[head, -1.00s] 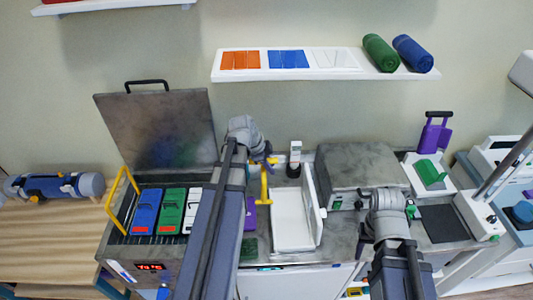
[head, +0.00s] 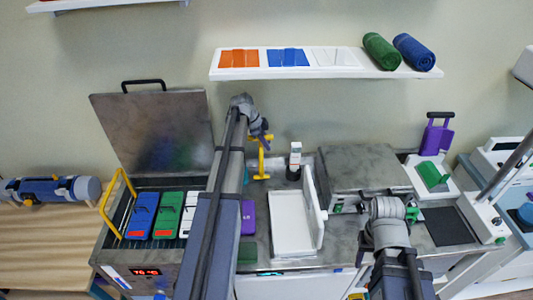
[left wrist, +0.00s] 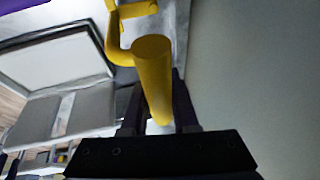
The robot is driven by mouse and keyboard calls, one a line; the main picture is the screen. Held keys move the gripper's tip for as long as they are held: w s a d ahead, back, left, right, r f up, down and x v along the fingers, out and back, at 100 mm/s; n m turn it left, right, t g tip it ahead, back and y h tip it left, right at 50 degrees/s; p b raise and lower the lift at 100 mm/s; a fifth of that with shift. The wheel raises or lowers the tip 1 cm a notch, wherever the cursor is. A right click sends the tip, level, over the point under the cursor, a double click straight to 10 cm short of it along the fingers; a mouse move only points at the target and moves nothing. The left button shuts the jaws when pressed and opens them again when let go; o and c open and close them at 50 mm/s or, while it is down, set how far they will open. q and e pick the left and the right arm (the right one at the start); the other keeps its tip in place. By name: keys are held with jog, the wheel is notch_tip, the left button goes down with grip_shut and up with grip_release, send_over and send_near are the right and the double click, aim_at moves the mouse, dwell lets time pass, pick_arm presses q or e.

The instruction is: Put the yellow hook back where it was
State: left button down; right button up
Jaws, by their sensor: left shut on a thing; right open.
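The yellow hook (head: 262,163) is upright in the head view, beside the white bottle and behind the white tray. My left gripper (head: 260,138) is shut on its upper end. In the left wrist view the hook's yellow shaft (left wrist: 153,75) runs between the dark fingers (left wrist: 158,128), with a bent part beyond it. I cannot tell whether its lower end touches the counter. My right gripper (head: 411,212) is open, in front of the grey box at the right; its fingers are partly hidden by my arm.
A steel tank (head: 118,250) with an open lid (head: 155,130) and a yellow handle (head: 108,205) holds coloured packs at the left. A wall shelf (head: 330,70) hangs above.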

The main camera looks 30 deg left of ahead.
pick_arm(q)
jog(key=f+b, duration=0.3)
jog(key=shift+w+a+f+b, duration=0.15)
jog(key=shift+w+f+b, duration=0.05)
jog(key=shift+f+b, duration=0.2)
jog(key=shift+f, duration=0.25)
jog(key=c, duration=0.7)
grip_release()
jog(key=shift+r, duration=0.1)
jog(key=shift+r, duration=0.1)
